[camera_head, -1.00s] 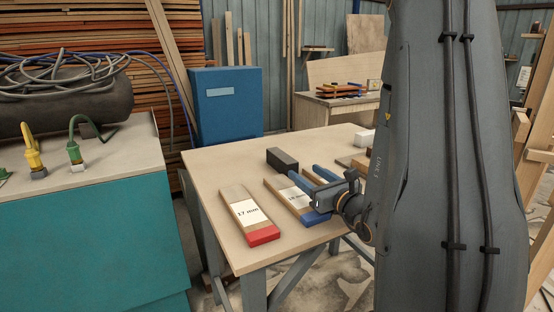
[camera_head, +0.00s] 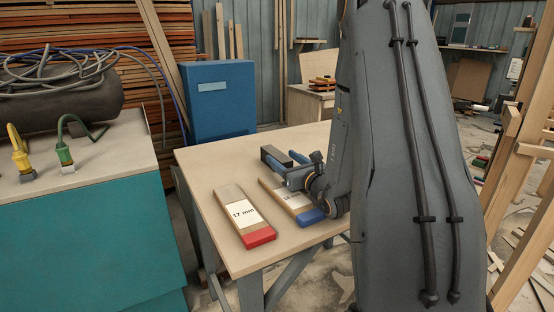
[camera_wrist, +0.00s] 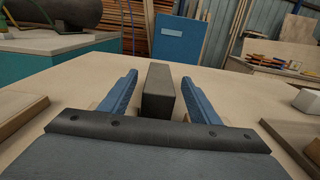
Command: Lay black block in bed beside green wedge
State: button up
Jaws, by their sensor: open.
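The black block (camera_wrist: 158,88) lies on the table between the two blue fingers of my gripper (camera_wrist: 158,92) in the wrist view, with a gap on each side. In the head view the black block (camera_head: 272,155) shows at the far end of the fingers of my gripper (camera_head: 284,160). My gripper is open and low over the table. The green wedge and the bed cannot be made out; my arm hides the right part of the table in the head view.
A red-ended board marked 17 mm (camera_head: 243,214) and a blue-ended labelled board (camera_head: 291,199) lie on the table (camera_head: 205,165). A white block (camera_wrist: 306,101) is at the right in the wrist view. A blue cabinet (camera_head: 222,105) stands behind.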

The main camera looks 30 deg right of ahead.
aim_at(279, 155)
jog(key=shift+w+p, duration=0.3)
jog(key=shift+w, duration=1.25)
jog(key=c, duration=1.4)
jog(key=shift+o, duration=0.2)
jog(key=shift+r+b, duration=0.55)
jog(key=shift+r, duration=4.45)
